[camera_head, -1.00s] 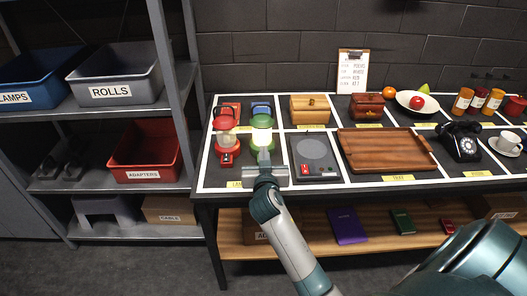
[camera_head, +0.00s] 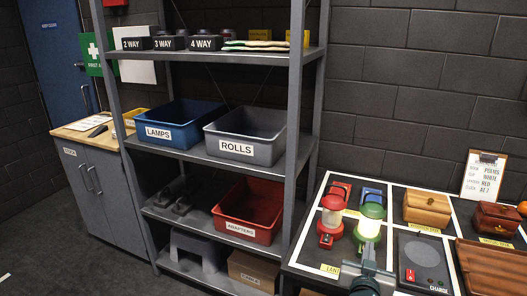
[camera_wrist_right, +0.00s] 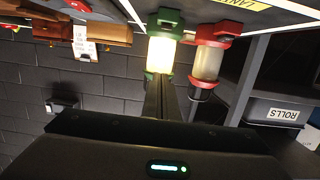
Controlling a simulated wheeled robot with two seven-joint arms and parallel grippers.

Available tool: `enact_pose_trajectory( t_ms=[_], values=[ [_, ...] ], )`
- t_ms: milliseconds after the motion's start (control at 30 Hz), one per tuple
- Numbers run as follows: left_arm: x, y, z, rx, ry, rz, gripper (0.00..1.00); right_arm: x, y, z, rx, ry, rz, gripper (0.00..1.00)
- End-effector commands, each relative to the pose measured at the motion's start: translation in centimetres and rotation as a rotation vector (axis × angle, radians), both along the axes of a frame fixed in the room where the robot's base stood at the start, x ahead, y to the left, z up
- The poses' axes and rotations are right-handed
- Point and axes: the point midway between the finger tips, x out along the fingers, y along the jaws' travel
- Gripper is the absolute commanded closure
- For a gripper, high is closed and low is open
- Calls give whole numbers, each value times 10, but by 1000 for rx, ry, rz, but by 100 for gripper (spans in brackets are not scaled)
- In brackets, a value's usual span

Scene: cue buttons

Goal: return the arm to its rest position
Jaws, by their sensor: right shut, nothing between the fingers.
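My right gripper (camera_head: 368,254) is at the front edge of the table, just in front of the green lantern (camera_head: 368,222). Its fingers are shut and empty. The wrist view, which is upside down, shows the shut fingers (camera_wrist_right: 160,98) pointing toward the green lantern (camera_wrist_right: 163,50), whose globe glows brightly. I cannot tell whether the fingertips touch it. The red lantern (camera_head: 332,213) stands to its left and its globe is duller; it also shows in the wrist view (camera_wrist_right: 208,62). My left gripper is not in view.
A charging plate (camera_head: 420,255), a wooden box (camera_head: 428,208) and a wooden tray (camera_head: 490,270) lie to the right. A grey shelf with LAMPS (camera_head: 180,125), ROLLS (camera_head: 245,135) and ADAPTERS (camera_head: 248,208) bins stands left. A cabinet (camera_head: 95,180) is farther left.

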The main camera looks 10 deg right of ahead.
Motion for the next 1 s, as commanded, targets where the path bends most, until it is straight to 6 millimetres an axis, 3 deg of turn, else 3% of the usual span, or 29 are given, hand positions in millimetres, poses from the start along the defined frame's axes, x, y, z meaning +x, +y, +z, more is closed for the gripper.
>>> enact_pose_trajectory(
  t_ms=[167, 267, 367, 600, 800, 1000],
  values=[
    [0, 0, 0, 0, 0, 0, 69, -20, 6, -25, 15, 80, 15, 100],
    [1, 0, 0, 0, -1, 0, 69, -45, 16, -52, 35, 176, 41, 100],
    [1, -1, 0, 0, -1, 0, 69, -81, 30, -86, 60, 309, 84, 100],
    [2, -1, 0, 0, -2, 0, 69, -195, 83, -160, 122, 678, 268, 100],
    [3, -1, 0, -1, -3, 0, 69, -262, 115, -184, 151, 868, 403, 100],
    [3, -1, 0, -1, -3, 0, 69, -308, 136, -194, 169, 987, 502, 100]
  ],
)
